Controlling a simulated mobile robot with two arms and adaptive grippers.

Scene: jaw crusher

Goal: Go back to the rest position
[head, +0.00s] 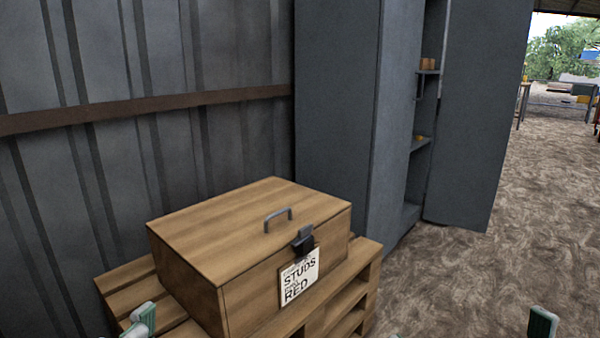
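My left gripper (140,319) shows only as a green and grey fingertip at the bottom left edge, in front of the pallet's near left corner. My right gripper (543,322) shows only as a dark green fingertip at the bottom right, over the dirt floor. A tiny green tip also shows at the bottom edge between them. Most of both grippers is cut off by the frame, so their opening cannot be told. Nothing is seen held in either.
A closed wooden box (240,230) with a handle, dark latch and "STUDS RED" label sits on a wooden pallet (363,262). Behind it stand a corrugated metal wall (140,60) and a grey cabinet (335,110) with its door (480,120) open. Dirt floor at the right is clear.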

